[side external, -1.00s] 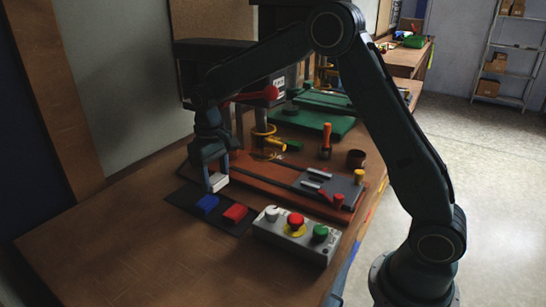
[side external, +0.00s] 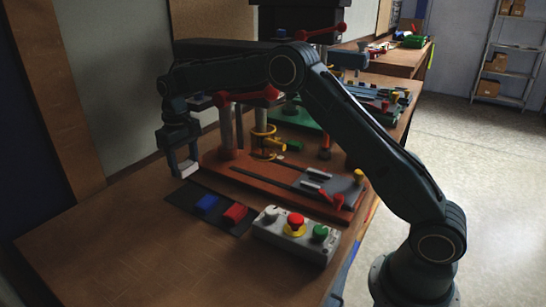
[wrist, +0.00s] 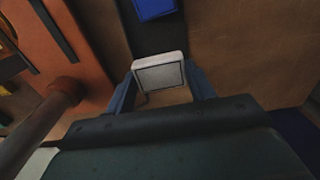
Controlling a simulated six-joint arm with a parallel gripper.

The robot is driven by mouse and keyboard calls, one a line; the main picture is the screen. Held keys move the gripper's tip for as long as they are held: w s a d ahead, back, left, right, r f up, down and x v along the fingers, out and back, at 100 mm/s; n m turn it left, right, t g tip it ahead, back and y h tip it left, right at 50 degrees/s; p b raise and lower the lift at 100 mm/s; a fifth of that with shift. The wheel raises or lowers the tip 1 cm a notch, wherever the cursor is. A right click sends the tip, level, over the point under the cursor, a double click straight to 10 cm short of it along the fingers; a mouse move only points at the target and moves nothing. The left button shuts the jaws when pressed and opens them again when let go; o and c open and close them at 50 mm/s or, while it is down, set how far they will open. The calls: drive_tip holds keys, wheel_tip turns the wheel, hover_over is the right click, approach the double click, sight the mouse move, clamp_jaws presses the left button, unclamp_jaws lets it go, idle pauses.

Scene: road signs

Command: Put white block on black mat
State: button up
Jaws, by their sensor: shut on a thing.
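My gripper (side external: 184,166) is shut on the white block (side external: 187,170) and holds it up behind the far left end of the black mat. In the wrist view the white block (wrist: 160,71) sits between the two fingers of my gripper (wrist: 162,85). The black mat (side external: 181,194) lies flat on the table, with a blue block (side external: 206,204) and a red block (side external: 235,213) on it. The wrist view shows the blue block (wrist: 154,8) at the top edge, on a dark strip of the mat (wrist: 157,38). The block appears raised above the table; the exact gap is unclear.
A control box (side external: 296,235) with red and green buttons stands right of the mat. Behind the mat is an orange-brown machine base (side external: 285,180) with upright posts (side external: 227,132). The wooden table (side external: 120,235) is clear at front left.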

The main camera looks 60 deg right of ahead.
sight(191, 197)
drive_tip(key=shift+f, duration=0.15)
drive_tip(key=shift+f, duration=3.9)
drive_tip(key=shift+f, duration=0.15)
drive_tip(key=o, duration=1.1)
drive_tip(key=shift+c, duration=0.2)
wheel_tip(191, 197, up, 12)
drive_tip(key=shift+r, duration=0.15)
drive_tip(key=shift+r, duration=0.1)
